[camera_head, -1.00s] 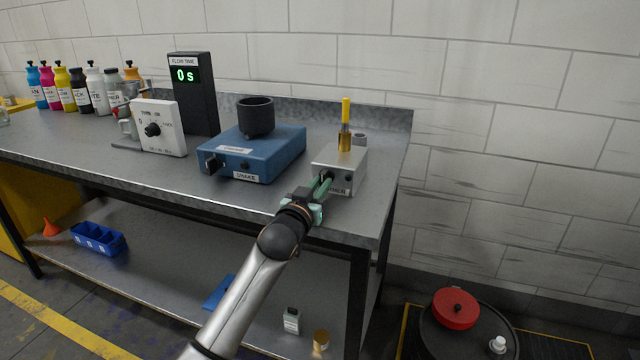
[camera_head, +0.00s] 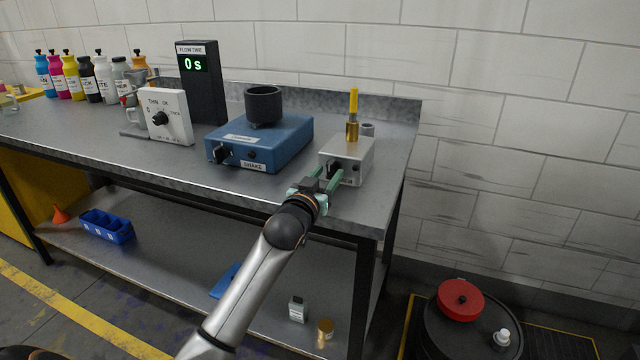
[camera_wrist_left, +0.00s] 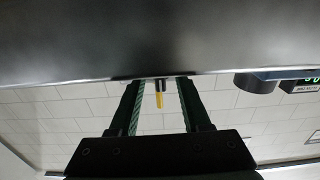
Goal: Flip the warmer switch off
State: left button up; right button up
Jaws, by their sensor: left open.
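The warmer appears to be the small grey box (camera_head: 352,152) at the right end of the bench in the head view. A brass cylinder with a yellow upper part (camera_head: 353,112) stands upright on it. A black switch (camera_head: 331,168) is on its front face, partly hidden by my fingers; which way it is set I cannot tell. My left gripper (camera_head: 325,179) is open, its green fingers apart in front of the switch. Contact with it is unclear. The left wrist view shows the open fingers (camera_wrist_left: 160,85) with the yellow part (camera_wrist_left: 159,99) between them. My right gripper is not seen.
A blue shaker box (camera_head: 270,150) with a dark cup (camera_head: 263,105) stands left of the warmer. Further left are a white dial box (camera_head: 176,130), a black timer display (camera_head: 205,95) and several bottles. The bench front edge is just below my gripper.

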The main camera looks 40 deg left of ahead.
pick_arm(q)
jog(key=v, duration=1.2)
jog(key=shift+p, duration=0.45)
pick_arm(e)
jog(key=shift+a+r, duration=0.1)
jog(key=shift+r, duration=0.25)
pick_arm(q)
jog(key=shift+s, duration=0.15)
